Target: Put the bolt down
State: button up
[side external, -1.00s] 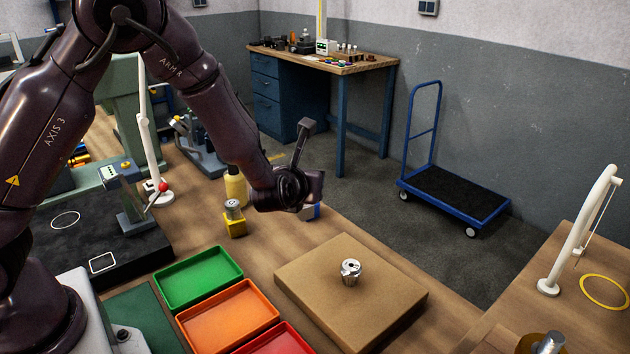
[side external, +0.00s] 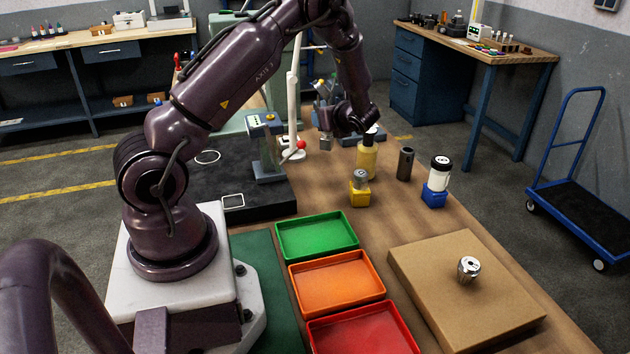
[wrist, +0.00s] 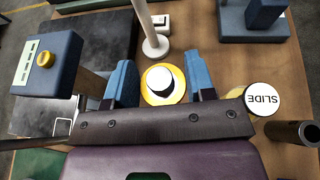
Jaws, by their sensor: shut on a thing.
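My gripper (wrist: 164,85) shows its two blue fingers in the wrist view. They are shut on a round thing with a yellow rim (wrist: 151,98) and a white and black middle. It is seen end-on, so I cannot tell whether it is the bolt or how far it hangs above the bench. In the side view, my gripper is over the back of the wooden bench (side external: 440,220), left of a yellow bottle (side external: 367,162); the held thing is hard to make out there.
A white lamp stand (wrist: 155,45) and a dark tube (side external: 405,163) stand close by.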

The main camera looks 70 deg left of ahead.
jog(key=s+f+n+g, duration=0.1)
jog(key=f, duration=0.2)
jog(key=s+a+f+n+g, duration=0.1)
jog(key=f, duration=0.2)
jog(key=f+n+g, duration=0.1)
jog(key=f, duration=0.3)
jog(key=shift+s+a+h, duration=0.35)
jog(key=shift+s+h, duration=0.05)
jog(key=shift+f, duration=0.1)
jog(key=o, duration=1.2)
jog(key=shift+f, duration=0.15)
